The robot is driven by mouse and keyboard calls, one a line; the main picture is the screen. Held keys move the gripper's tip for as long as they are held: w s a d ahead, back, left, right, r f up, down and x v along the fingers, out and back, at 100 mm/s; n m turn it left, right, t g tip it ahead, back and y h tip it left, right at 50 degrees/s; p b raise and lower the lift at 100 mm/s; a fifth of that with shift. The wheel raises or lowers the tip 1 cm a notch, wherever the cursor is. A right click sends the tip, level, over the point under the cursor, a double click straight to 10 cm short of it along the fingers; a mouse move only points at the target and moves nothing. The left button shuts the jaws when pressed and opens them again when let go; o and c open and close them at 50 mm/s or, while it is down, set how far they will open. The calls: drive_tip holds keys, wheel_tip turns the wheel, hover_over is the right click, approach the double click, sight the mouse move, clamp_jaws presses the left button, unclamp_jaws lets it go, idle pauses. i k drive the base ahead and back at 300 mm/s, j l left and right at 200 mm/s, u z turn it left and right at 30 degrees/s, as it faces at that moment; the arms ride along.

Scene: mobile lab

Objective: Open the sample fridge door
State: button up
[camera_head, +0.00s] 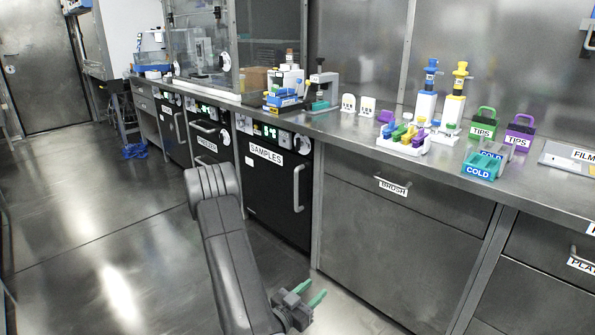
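The sample fridge (277,190) is the black under-counter unit marked "SAMPLES", left of centre in the head view. Its door looks shut. A vertical grey handle (298,188) is on the door's right side. My gripper (316,291) is low in the picture, in front of the fridge and below the handle, apart from both. Its two green fingers are spread with a gap between them, and nothing shows in it. My arm hides the lower left part of the fridge front.
A freezer unit (205,139) stands left of the fridge, and steel drawers marked "BRUSH" (400,240) stand to the right. The counter (345,127) above holds bottles, racks and tip boxes. Open floor (110,240) lies to the left.

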sight(277, 181)
drive_tip(key=i+j+z, duration=0.45)
drive_tip(key=i+j, duration=1.3)
